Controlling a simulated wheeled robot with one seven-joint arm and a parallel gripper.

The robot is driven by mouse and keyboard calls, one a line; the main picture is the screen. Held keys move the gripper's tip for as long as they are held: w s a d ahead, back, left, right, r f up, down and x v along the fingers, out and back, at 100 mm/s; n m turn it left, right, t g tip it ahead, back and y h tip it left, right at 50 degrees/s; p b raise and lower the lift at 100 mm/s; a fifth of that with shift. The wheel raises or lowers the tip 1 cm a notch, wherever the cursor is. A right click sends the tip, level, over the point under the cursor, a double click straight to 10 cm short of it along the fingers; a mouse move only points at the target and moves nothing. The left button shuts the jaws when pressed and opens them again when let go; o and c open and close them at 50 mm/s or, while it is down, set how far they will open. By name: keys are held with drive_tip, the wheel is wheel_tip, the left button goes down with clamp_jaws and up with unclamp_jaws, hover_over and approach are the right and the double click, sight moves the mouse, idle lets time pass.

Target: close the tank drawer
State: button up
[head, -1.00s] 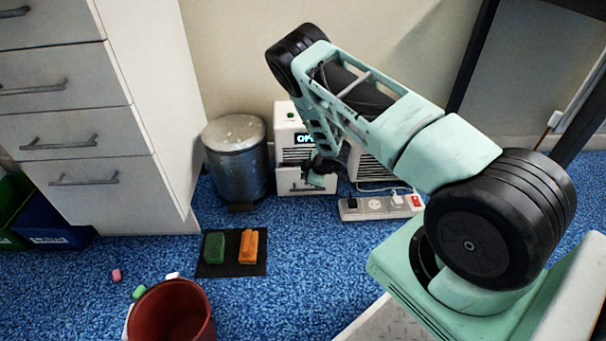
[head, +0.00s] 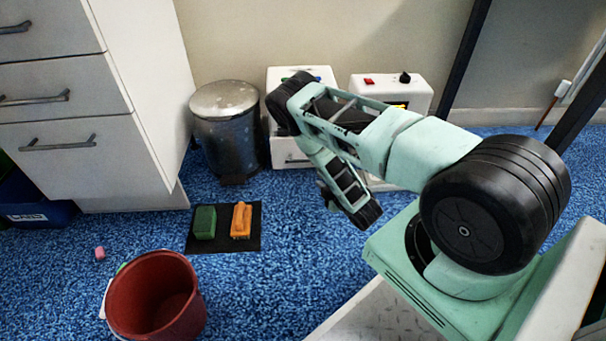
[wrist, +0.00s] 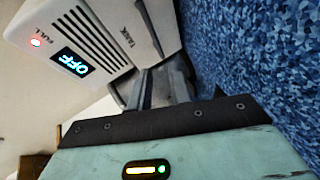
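The white machine (head: 283,74) with the tank drawer stands by the wall, partly hidden behind my arm. Its drawer front (head: 288,152) shows low on it in the head view. In the wrist view the machine (wrist: 88,35) shows an OFF display and a lit red FULL light, and the drawer front (wrist: 146,14) bears the word TANK. How far the drawer stands out I cannot tell. My gripper (wrist: 163,82) points at the drawer front, with its fingers close together and nothing seen held. Whether they touch the drawer is unclear. In the head view my arm hides most of the gripper.
A metal pedal bin (head: 226,130) stands left of the machine. A second white machine (head: 392,88) stands right of it. A black mat (head: 222,245) holds a green block (head: 205,222) and an orange one (head: 241,220). A red bucket (head: 155,300) stands in front. Drawers (head: 90,160) stand left.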

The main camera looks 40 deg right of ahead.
sight(304, 161)
drive_tip(key=shift+n+t+h, duration=0.4)
drive_tip(key=shift+n+t, duration=0.2)
drive_tip(key=shift+t, duration=0.1)
drive_tip(key=b+x, duration=0.3)
drive_tip(key=x, duration=0.2)
drive_tip(key=f+b+x, duration=0.1)
drive_tip(key=b+x, duration=0.3)
drive_tip(key=x, duration=0.1)
drive_tip(key=b+x, duration=0.4)
drive_tip(key=x, duration=0.1)
drive_tip(key=shift+s+d+f, duration=0.15)
drive_tip(key=shift+d+f, duration=0.05)
drive_tip(key=shift+d, duration=0.15)
drive_tip(key=shift+r, duration=0.1)
clamp_jaws()
